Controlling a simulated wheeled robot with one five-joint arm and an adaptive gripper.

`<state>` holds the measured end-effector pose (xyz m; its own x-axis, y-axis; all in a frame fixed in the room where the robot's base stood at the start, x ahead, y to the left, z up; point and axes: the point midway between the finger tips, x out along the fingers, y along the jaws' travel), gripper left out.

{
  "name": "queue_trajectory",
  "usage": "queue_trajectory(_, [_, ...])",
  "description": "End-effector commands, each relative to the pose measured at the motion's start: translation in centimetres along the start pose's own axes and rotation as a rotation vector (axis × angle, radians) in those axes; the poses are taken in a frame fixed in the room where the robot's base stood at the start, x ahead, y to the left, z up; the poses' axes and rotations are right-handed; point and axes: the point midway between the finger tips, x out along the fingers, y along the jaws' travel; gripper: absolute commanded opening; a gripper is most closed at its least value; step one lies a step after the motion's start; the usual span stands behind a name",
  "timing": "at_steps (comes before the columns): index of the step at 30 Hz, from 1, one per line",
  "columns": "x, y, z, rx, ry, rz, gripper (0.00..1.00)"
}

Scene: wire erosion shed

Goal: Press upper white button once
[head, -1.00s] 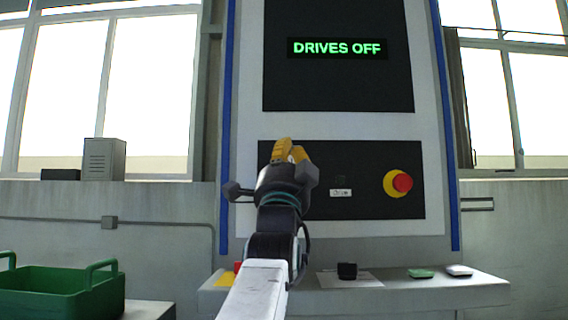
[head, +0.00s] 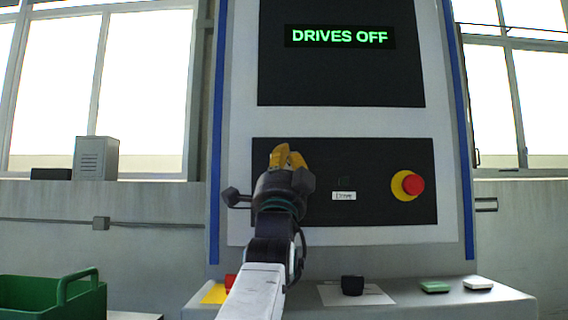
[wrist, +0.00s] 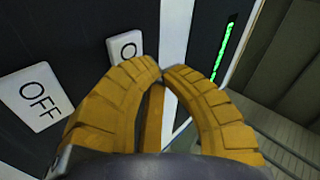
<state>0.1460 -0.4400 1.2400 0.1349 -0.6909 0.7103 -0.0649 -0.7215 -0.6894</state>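In the wrist view, two white button-like plates show on a black panel. One reads OFF (wrist: 37,97) at the left. The other (wrist: 126,46), farther up the picture, shows an "O"; the rest is hidden behind a finger. My gripper (head: 287,152) has yellow fingers, and their tips meet with nothing seen between them; they also show in the wrist view (wrist: 161,74). The tips overlap the lower right of the "O" plate in that view; I cannot tell whether they touch it. In the head view my gripper hides both plates. The display (head: 340,36) reads DRIVES OFF in green.
A red mushroom button on a yellow disc (head: 401,186) is on the control panel (head: 390,152), right of a small white label (head: 344,196). Below is a shelf (head: 420,306) with a black object (head: 352,285) and small items. A green crate (head: 40,300) stands lower left.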

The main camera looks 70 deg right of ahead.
Motion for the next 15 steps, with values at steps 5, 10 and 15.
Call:
queue_trajectory(5, [0.02, -0.03, 0.06, 0.000, -0.001, -0.001, 0.00])
queue_trajectory(10, [0.02, -0.03, 0.05, 0.000, -0.001, -0.001, 0.03])
queue_trajectory(15, [0.01, -0.03, 0.04, 0.000, -0.001, -0.001, 0.00])
